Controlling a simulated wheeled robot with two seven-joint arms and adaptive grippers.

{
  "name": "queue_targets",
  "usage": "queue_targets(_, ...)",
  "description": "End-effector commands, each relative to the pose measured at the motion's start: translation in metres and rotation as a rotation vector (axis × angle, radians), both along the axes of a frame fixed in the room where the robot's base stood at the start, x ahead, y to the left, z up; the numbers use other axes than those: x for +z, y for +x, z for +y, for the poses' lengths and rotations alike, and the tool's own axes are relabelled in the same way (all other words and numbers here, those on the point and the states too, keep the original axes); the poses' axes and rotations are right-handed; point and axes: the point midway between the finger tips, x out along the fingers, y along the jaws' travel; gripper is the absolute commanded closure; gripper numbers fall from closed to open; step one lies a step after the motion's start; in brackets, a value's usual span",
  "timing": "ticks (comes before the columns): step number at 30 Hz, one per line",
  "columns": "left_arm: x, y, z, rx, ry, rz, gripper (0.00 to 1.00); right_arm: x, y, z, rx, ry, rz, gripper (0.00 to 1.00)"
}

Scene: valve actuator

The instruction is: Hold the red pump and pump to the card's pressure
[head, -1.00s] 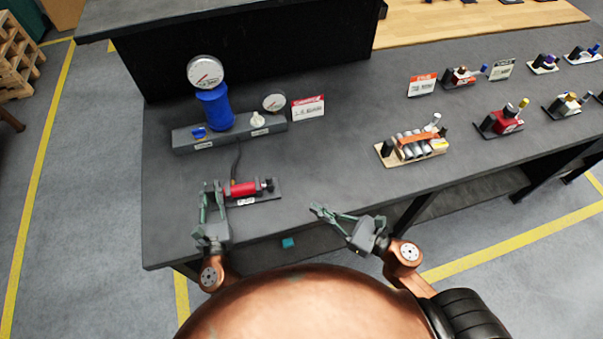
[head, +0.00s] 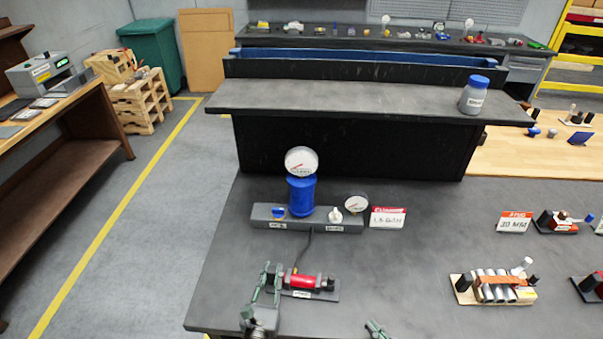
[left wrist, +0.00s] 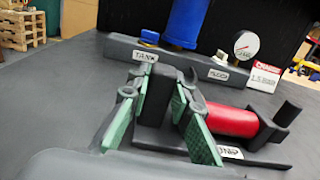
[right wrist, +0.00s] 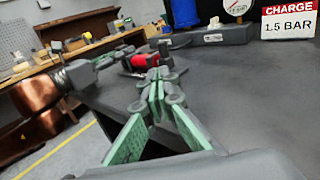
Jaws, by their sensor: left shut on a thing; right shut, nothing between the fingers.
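The red pump (head: 303,282) lies on a dark base on the bench, with a hose running to the grey manifold (head: 330,226). My left gripper (head: 268,280) is shut on the dark block at the pump's left end; in the left wrist view (left wrist: 158,115) its green pads flank this block. The card (head: 388,217) reads CHARGE 1.5 BAR in the right wrist view (right wrist: 289,20). A large gauge (head: 301,161) tops the blue cylinder (head: 301,196); a small gauge (head: 356,204) stands right of it. Their readings are too small to tell. My right gripper (right wrist: 155,95) is shut and empty, right of the pump.
The manifold carries a blue valve labelled TANK (left wrist: 149,38) and a white knob (head: 335,215). A raised shelf (head: 350,103) with a blue-capped jar (head: 474,95) stands behind. An orange-banded block of cylinders (head: 495,287) sits to the right.

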Motion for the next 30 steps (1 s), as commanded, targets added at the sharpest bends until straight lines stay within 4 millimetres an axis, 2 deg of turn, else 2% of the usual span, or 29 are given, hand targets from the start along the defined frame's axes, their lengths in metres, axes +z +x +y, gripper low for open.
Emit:
queue_targets(1, -0.006, 0.0, 0.0, 0.0, 0.001, 0.011, 1.0, -0.001, 0.0, 0.0, 0.0, 0.0, 0.0, 0.97)
queue_targets(8, -0.006, 0.0, 0.0, 0.0, 0.001, 0.011, 1.0, -0.005, 0.002, 0.006, -0.028, 0.002, 0.003, 0.81)
queue_targets(14, -0.006, 0.0, 0.0, 0.0, 0.001, 0.01, 1.0, -0.018, 0.013, 0.039, -0.2, 0.002, 0.011, 0.67)
queue_targets(21, -0.006, 0.0, 0.0, 0.0, 0.0, 0.01, 1.0, -0.007, 0.021, 0.078, -0.429, -0.001, 0.006, 0.67)
queue_targets(27, -0.006, 0.0, 0.0, 0.001, 0.0, 0.01, 1.0, 0.005, 0.022, 0.089, -0.517, 0.001, 0.0, 0.67)
queue_targets(30, -0.006, 0.0, 0.0, 0.001, 0.0, 0.01, 1.0, 0.007, 0.029, 0.09, -0.526, 0.002, -0.002, 0.67)
